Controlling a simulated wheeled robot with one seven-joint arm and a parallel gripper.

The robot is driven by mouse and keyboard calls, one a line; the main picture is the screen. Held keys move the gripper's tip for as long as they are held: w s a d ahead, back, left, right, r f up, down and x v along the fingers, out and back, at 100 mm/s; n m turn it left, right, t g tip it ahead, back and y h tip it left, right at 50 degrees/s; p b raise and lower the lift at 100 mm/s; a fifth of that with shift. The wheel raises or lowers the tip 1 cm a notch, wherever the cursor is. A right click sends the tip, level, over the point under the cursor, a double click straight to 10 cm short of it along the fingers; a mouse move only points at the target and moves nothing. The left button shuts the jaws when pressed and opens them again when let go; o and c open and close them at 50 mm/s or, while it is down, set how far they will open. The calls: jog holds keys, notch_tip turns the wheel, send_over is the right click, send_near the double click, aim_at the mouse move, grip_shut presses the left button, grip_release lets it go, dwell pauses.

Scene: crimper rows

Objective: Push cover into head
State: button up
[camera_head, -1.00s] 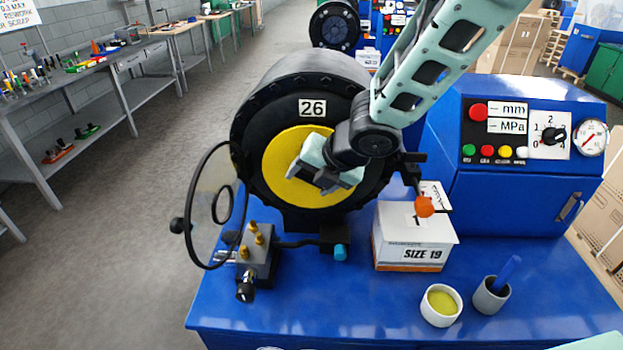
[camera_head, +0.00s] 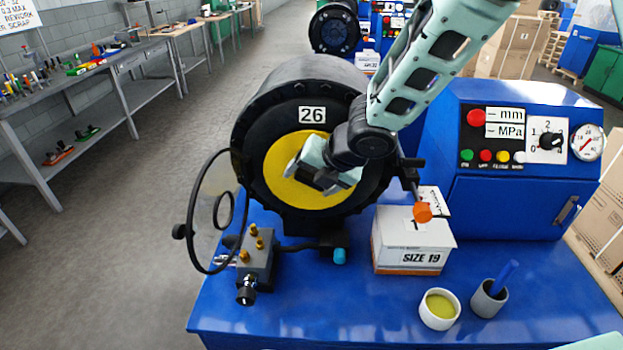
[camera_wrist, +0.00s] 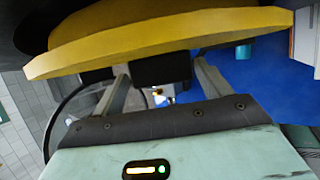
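The yellow round cover (camera_head: 284,172) sits at the front opening of the black crimper head (camera_head: 258,125), which bears a "26" label. My gripper (camera_head: 318,180) is in front of the cover, near its middle. In the wrist view the cover (camera_wrist: 160,42) spans the top as a thick yellow disc edge. The two gripper fingers (camera_wrist: 160,92) stand apart below it, with a dark block between them. Whether the fingertips touch the cover is hidden. How deep the cover sits in the head cannot be told exactly.
A clear round guard on a hoop (camera_head: 190,225) hangs open at the left of the head. A brass-fitted valve block (camera_head: 257,262), a "SIZE 19" box (camera_head: 410,255), a cup of yellow-green stuff (camera_head: 439,309) and a grey cup (camera_head: 488,298) stand on the blue bench (camera_head: 350,310).

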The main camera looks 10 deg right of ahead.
jog(key=shift+o, duration=0.7)
jog(key=p+v, duration=0.7)
jog(key=v, duration=1)
jog(key=shift+d+p, duration=0.15)
jog(key=shift+p, duration=0.2)
jog(key=shift+s+r, duration=0.1)
